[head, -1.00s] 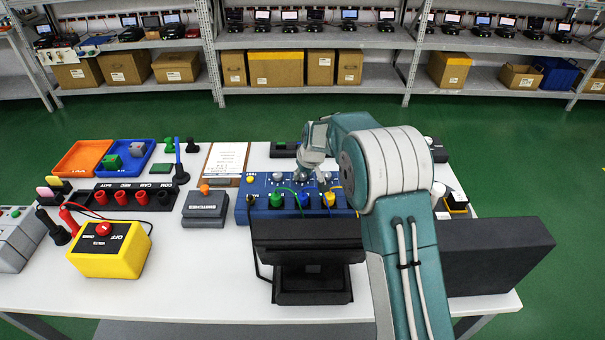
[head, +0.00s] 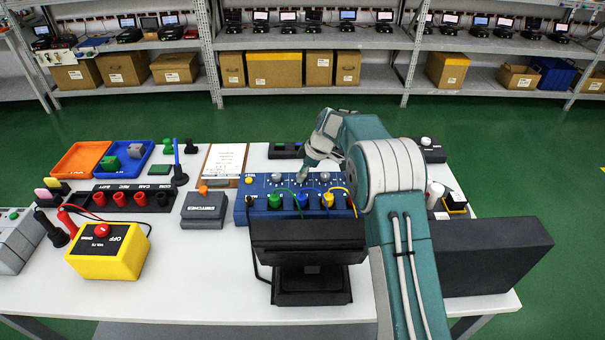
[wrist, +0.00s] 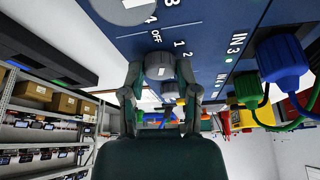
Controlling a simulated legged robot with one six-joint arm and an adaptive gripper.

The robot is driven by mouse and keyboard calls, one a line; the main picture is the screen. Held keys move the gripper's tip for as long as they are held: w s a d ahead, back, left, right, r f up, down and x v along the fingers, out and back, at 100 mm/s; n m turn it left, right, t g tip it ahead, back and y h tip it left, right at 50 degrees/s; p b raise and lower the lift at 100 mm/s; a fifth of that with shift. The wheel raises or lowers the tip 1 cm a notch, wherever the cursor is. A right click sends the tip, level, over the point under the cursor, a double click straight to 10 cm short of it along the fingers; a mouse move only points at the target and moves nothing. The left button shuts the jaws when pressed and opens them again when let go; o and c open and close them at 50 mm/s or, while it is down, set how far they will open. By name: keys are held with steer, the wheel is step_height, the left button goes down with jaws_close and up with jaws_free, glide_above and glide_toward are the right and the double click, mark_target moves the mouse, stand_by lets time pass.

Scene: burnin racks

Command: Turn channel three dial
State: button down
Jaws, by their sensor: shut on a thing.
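The blue panel box (head: 262,212) stands on the white table with a row of grey dials and several coloured plugs. One dial (head: 276,178) shows left of my gripper (head: 302,180) and another dial (head: 325,177) shows right of it. In the wrist view my gripper (wrist: 161,80) has its fingers on both sides of a grey dial (wrist: 159,66) with a white mark, and is shut on it. The marks OFF, 1 and 2 show beside this dial. The head view hides most of the gripped dial, and its channel number cannot be read.
A black screen unit (head: 306,242) stands close in front of the blue box. Blue plug (head: 302,200), green plug (head: 275,200) and yellow plug (head: 327,200) stick out with cables. A black block (head: 485,257) is at the right. A yellow box (head: 110,258) stands front left.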

steer(key=shift+w+f+n+g, duration=0.15)
steer(key=shift+n+g, duration=0.25)
steer(key=shift+n, duration=0.6)
steer(key=shift+c, duration=1.8)
jaws_free()
steer(key=v, duration=1.2)
steer(key=shift+w, duration=0.1)
